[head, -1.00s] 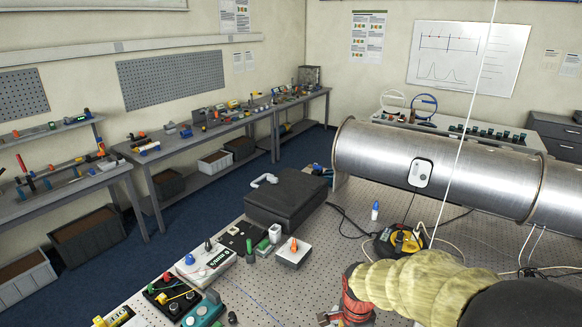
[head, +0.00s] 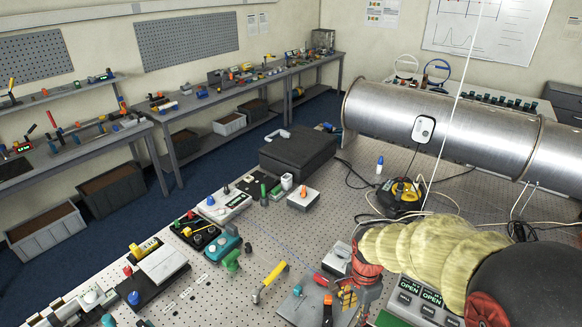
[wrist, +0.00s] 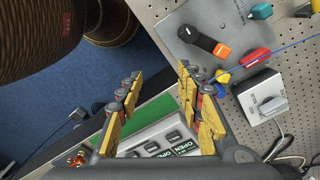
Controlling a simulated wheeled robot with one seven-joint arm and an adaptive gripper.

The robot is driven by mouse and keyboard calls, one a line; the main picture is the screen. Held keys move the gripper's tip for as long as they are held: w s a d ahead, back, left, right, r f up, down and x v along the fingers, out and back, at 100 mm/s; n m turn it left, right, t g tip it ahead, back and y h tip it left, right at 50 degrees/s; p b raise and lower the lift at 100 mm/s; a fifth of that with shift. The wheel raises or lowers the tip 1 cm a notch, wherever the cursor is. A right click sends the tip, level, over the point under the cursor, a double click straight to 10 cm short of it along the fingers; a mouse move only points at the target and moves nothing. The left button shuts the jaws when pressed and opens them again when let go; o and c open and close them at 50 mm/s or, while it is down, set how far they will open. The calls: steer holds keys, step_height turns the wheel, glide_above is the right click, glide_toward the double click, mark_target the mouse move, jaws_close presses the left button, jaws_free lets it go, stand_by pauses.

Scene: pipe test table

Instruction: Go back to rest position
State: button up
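My gripper (head: 343,297) is low over the pegboard table (head: 255,280), near the bottom edge of the head view. In the wrist view its yellow-padded fingers (wrist: 168,108) stand apart with nothing between them, so it is open and empty. A grey panel with "OPEN" labels and several dark buttons (wrist: 152,142) shows beyond and below the fingers. The same panel shows beside the gripper in the head view (head: 424,296), partly hidden by my arm. I cannot tell the height of the fingertips above the table.
A large metal pipe (head: 385,105) runs along the back right. A dark case (head: 300,149) and several switch boxes stand on the table's left part. Near the gripper are a grey plate with an orange-black lever (wrist: 208,42) and a white knob box (wrist: 262,97). Thin cables lie right.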

steer(key=s+r+n+t+b, duration=0.3)
steer(key=s+r+n+b, duration=0.2)
steer(key=s+n+b, duration=0.1)
steer(key=s+d+r+n+t+b, duration=0.1)
steer(key=s+r+n+b, duration=0.4)
steer(key=s, duration=0.5)
steer(key=n+t+b, duration=0.1)
steer(key=n+b, duration=0.1)
steer(key=shift+d+r+n+t, duration=0.2)
steer(key=shift+d+n+t, duration=0.1)
steer(key=shift+n+t, duration=0.1)
steer(key=shift+w, duration=0.1)
